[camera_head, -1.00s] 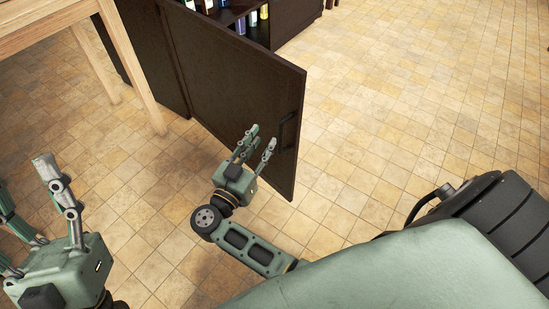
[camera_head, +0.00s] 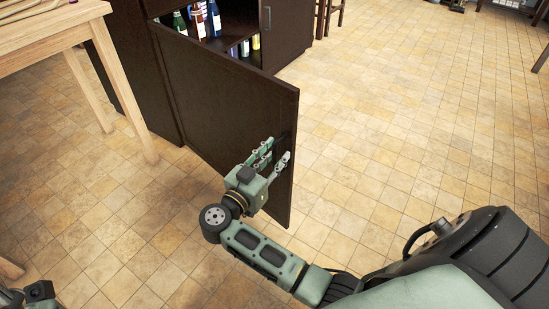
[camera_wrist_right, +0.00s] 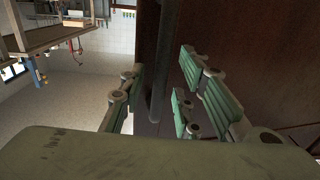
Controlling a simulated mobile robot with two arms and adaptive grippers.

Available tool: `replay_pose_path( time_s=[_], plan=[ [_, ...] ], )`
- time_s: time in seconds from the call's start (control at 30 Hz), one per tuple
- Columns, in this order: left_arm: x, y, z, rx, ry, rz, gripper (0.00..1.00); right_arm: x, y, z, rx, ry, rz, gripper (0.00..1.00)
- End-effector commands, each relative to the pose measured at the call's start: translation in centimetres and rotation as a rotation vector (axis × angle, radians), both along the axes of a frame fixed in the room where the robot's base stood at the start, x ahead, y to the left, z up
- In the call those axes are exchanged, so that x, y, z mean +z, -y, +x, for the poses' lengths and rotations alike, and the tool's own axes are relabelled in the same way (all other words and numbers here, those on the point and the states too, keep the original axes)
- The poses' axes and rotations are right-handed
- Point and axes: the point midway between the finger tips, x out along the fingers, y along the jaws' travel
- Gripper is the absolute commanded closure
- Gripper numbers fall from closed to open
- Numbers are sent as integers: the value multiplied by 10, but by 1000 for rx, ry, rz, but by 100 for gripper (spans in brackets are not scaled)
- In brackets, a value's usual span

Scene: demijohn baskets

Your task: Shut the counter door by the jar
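The dark brown counter door (camera_head: 225,95) stands open, swung out from the counter toward me. My right gripper (camera_head: 271,156) is at the door's free edge, with its fingers close to the door's face. In the right wrist view, the door's dark vertical handle (camera_wrist_right: 158,65) stands between the spread fingers of my right gripper (camera_wrist_right: 160,84). The fingers look open; I cannot tell if they touch the handle. My left gripper (camera_head: 40,291) shows only in part at the bottom left corner, and its state is unclear. I cannot make out a jar.
Several bottles (camera_head: 199,22) stand on shelves inside the open counter (camera_head: 166,82). A light wooden table (camera_head: 45,37) is at the upper left, one leg near the counter. The tiled floor (camera_head: 400,130) right of the door is clear.

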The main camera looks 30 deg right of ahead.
Motion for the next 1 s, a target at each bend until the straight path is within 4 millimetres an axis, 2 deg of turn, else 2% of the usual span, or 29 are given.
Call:
replay_pose_path(
  time_s=[0.17, 0.5, 1.0],
  plan=[
    [0, 0, 0, 0, -1, 0, 39, 0, 0, 0, 0, 0, 0, 71],
    [0, 0, 0, -1, -2, 0, 39, 0, 0, 0, 0, 0, -1, 100],
    [0, 0, 1, 0, -3, 1, 39, 0, 0, 0, 0, 0, -1, 100]
  ],
)
